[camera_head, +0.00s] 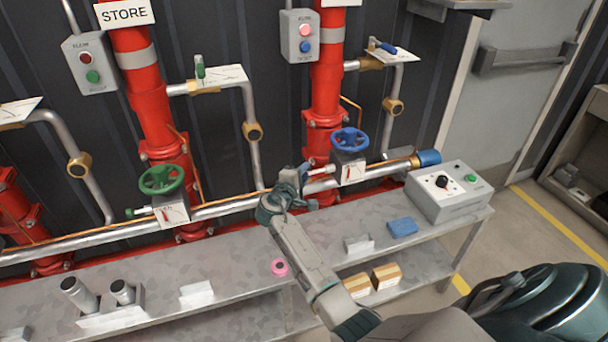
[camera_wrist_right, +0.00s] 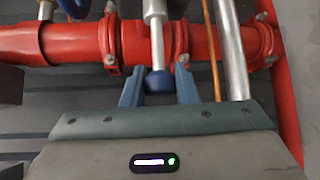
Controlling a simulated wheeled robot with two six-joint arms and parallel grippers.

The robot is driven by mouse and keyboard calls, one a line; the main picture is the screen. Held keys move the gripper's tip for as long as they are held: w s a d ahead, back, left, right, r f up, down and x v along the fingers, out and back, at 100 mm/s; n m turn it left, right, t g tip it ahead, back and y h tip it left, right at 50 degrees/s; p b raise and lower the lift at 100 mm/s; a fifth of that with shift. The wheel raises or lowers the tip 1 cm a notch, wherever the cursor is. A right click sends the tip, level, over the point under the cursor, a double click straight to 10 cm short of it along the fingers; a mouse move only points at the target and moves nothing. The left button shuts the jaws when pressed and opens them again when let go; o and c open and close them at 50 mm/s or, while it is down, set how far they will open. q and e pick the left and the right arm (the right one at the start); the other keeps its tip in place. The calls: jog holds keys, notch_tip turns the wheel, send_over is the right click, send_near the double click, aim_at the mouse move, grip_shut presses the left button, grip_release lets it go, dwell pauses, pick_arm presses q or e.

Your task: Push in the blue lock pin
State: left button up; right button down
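The blue lock pin shows in the right wrist view as a silver rod with a dark blue knob (camera_wrist_right: 159,81). In the head view its silver rod (camera_head: 322,170) sticks out to the left of the valve with the blue handwheel (camera_head: 349,140), and its knob is mostly hidden by my gripper. My right gripper (camera_head: 304,178) is at this pin. In the right wrist view the right gripper (camera_wrist_right: 159,88) has its two fingers apart, one on each side of the knob, with small gaps; I cannot tell whether anything touches. My left gripper is not in view.
A green handwheel (camera_head: 161,180) with its own green-knobbed pin is further left. Red pipes (camera_head: 325,100) stand behind. Below is a grey bench (camera_head: 230,250) with a pink ring (camera_head: 280,267), a blue block (camera_head: 402,227) and a control box (camera_head: 447,193).

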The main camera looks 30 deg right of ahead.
aim_at(314, 173)
jog(key=shift+s+d, duration=0.2)
jog(key=shift+d, duration=0.6)
jog(key=shift+s+d, duration=0.2)
jog(key=shift+d, duration=0.6)
jog(key=c, duration=1.3)
grip_release()
jog(key=shift+o, duration=0.9)
jog(key=shift+d, duration=0.15)
